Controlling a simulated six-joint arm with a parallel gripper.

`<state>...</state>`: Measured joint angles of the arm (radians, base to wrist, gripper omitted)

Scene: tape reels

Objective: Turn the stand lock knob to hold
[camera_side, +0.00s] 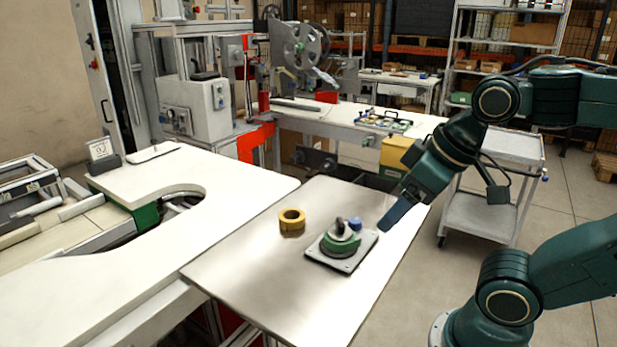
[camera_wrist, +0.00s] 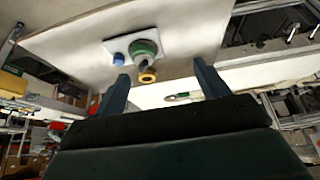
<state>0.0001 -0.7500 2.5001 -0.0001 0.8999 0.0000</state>
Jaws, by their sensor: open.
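The stand has a grey base plate (camera_side: 345,264) on the metal table, with a green round body (camera_side: 341,246) and a dark upright piece (camera_side: 340,226) on top. A blue knob-like piece (camera_side: 355,224) shows at its far right side. In the wrist view the blue piece (camera_wrist: 118,58) is left of the green body (camera_wrist: 145,47). I cannot read any lock or hold marking. My gripper (camera_side: 384,226) is just right of the stand, apart from it. In the wrist view its two fingers (camera_wrist: 161,68) are spread with nothing gripped between them.
A yellow tape roll (camera_side: 292,219) lies on the metal table (camera_side: 235,265), left of the stand. A white worktop (camera_side: 230,172) borders the table on the left. The table's front part is clear. A grey trolley (camera_side: 480,216) stands behind my arm.

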